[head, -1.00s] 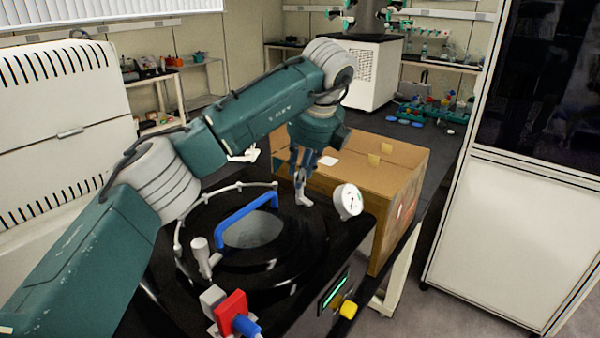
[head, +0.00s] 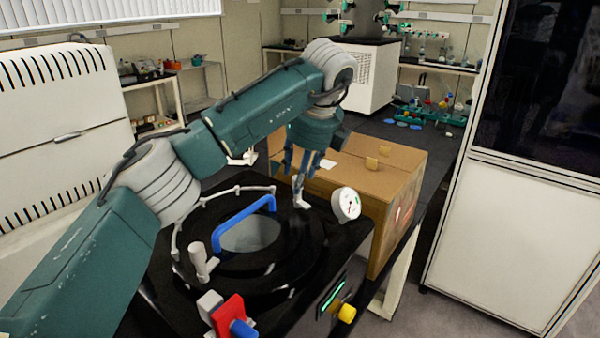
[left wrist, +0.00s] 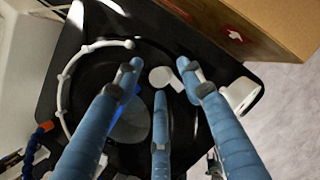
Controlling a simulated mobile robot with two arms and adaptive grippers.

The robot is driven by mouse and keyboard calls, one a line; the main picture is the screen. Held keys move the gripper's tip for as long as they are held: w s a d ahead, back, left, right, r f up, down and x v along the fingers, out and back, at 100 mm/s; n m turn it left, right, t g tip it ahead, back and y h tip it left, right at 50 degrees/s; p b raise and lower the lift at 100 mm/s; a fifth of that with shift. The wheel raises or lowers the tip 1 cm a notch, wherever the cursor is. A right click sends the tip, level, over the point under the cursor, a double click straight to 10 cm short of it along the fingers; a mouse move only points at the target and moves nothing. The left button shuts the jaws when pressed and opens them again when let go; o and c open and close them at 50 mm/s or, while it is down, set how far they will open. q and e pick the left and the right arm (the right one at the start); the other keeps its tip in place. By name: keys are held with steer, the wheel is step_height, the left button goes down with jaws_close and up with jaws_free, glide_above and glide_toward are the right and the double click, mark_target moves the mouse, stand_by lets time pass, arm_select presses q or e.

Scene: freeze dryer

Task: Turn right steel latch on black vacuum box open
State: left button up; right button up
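The black vacuum box (head: 262,290) has a round lid with a blue handle (head: 243,222). The right steel latch (head: 300,198) stands at the lid's far right edge, beside the gauge. My left gripper (head: 305,172) points down just above and around it. In the left wrist view, the latch's pale round top (left wrist: 162,77) lies between the fingers of my left gripper (left wrist: 158,76). The fingers are spread, with gaps around the latch; whether one touches it I cannot tell. The other latch (head: 200,260) stands upright at the near left. My right gripper is not in view.
A white dial gauge (head: 345,204) stands close right of the gripper. A cardboard box (head: 385,190) sits behind it. A pale curved tube (head: 180,220) rings the lid's left side. A red and blue valve (head: 230,316) and a yellow knob (head: 347,313) sit at the front.

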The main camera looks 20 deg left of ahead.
arm_select(q)
steer(key=v, duration=1.2)
steer(key=shift+w, duration=0.1)
